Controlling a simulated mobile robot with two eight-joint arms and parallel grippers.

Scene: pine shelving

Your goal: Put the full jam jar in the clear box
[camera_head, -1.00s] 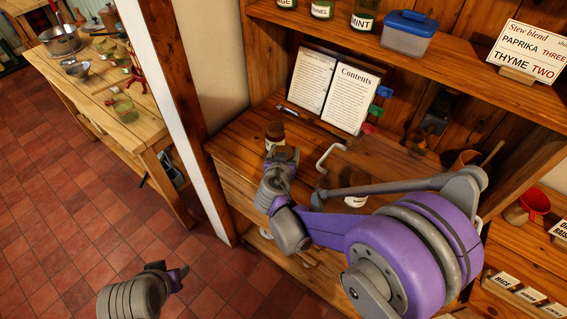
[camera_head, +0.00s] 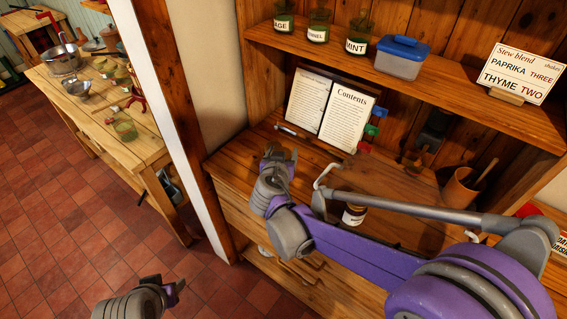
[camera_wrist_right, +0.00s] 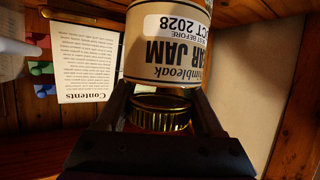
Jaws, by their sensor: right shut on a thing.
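My right gripper (camera_head: 283,155) is over the left part of the wooden counter. In the right wrist view its fingers (camera_wrist_right: 160,110) are shut on a jam jar (camera_wrist_right: 165,45), which appears upside down there, with a cream label reading "JAM" and "OCT 2028" and a gold lid. The held jar cannot be made out in the head view. A see-through box (camera_head: 398,66) with a blue lid stands on the upper shelf. Another labelled jar (camera_head: 354,215) is partly hidden behind my right arm. My left gripper (camera_head: 172,288) is low at the bottom left, its opening unclear.
An open book (camera_head: 335,110) leans at the back of the counter, with coloured tabs beside it. A pale handle (camera_head: 322,180) stands near my right arm. Several green jars (camera_head: 318,27) and a recipe card (camera_head: 524,73) share the upper shelf. A brown pot (camera_head: 462,188) is at the right.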

